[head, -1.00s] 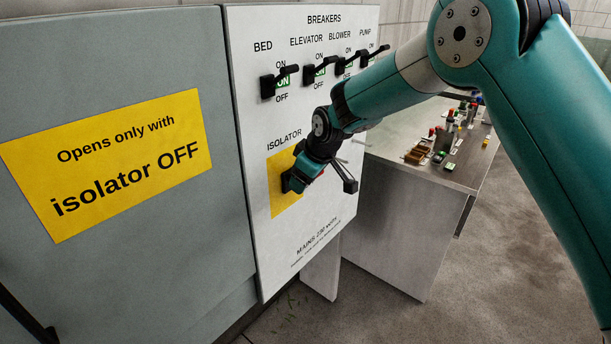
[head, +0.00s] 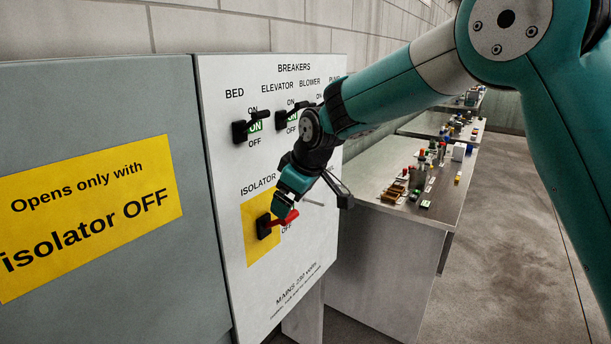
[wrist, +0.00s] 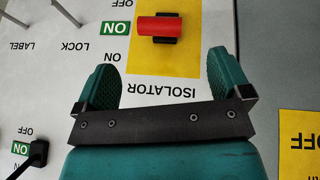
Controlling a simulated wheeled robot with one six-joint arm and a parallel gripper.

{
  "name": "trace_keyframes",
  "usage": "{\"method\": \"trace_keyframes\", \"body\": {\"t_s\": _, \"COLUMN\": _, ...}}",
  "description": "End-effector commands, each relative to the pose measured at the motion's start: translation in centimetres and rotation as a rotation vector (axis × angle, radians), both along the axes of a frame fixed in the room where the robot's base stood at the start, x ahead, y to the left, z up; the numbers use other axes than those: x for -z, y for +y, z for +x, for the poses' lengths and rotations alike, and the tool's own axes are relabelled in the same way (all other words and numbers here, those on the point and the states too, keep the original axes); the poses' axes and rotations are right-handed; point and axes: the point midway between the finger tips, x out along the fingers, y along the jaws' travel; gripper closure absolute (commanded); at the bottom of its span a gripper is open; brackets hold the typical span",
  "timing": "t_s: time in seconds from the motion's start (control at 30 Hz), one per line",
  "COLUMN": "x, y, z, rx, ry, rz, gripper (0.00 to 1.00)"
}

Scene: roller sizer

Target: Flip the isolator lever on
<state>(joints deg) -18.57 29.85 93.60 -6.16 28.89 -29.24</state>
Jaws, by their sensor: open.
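The isolator lever (head: 283,219) has a red handle on a black base, on a yellow patch of the white breaker panel (head: 215,110). Its handle sticks out from the panel and tilts slightly upward in the head view. In the wrist view the red handle (wrist: 160,27) lies beyond the fingertips, with a green ON indicator (wrist: 113,27) beside it. My gripper (head: 297,182) is just above the lever in the head view. In the wrist view my gripper (wrist: 162,65) is open and empty, its fingers spread wide and apart from the handle.
The bed breaker (head: 240,132) and elevator breaker (head: 282,121) show above; my arm partly covers the others. A grey cabinet door (head: 90,90) with a yellow sign (head: 90,215) is at left. A bench (head: 385,215) with small controls stands at right, with open floor beyond.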

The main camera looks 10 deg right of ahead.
Motion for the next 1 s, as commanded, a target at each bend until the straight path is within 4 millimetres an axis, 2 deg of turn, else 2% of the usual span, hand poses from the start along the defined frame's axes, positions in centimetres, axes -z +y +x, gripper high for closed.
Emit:
{"method": "trace_keyframes", "body": {"t_s": 0.2, "x": -4.5, "y": -1.3, "z": -2.0, "rx": 0.003, "ry": -0.004, "rz": 0.002, "gripper": 0.04}}
{"method": "trace_keyframes", "body": {"t_s": 0.4, "x": -6.9, "y": -2.0, "z": -3.1, "rx": 0.003, "ry": -0.003, "rz": 0.001, "gripper": 0.04}}
{"method": "trace_keyframes", "body": {"t_s": 0.53, "x": -7.5, "y": -2.1, "z": -3.3, "rx": 0.003, "ry": -0.002, "rz": 0.000, "gripper": 0.04}}
{"method": "trace_keyframes", "body": {"t_s": 0.87, "x": -7.6, "y": -2.1, "z": -3.6, "rx": 0.003, "ry": 0.002, "rz": 0.001, "gripper": 0.04}}
{"method": "trace_keyframes", "body": {"t_s": 0.97, "x": -7.5, "y": -2.4, "z": -5.7, "rx": 0.013, "ry": 0.034, "rz": 0.017, "gripper": 0.04}}
{"method": "trace_keyframes", "body": {"t_s": 1.0, "x": -7.4, "y": -2.6, "z": -7.3, "rx": 0.021, "ry": 0.057, "rz": 0.028, "gripper": 0.04}}
